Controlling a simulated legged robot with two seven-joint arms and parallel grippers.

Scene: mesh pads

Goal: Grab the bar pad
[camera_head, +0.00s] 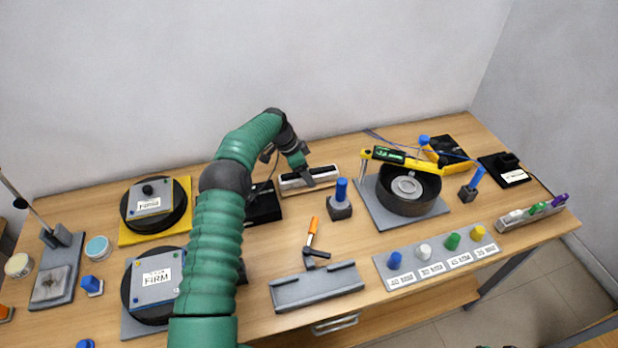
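No thing here is labelled as the bar pad. I cannot tell for certain which is the bar pad.
Left of my arm are two round black stands with "FIRM" plates (154,279). A black box (263,205) sits below the gripper. A blue-handled block (340,200), a round dark pan (408,190) and a row of coloured knobs (437,257) stand to the right.

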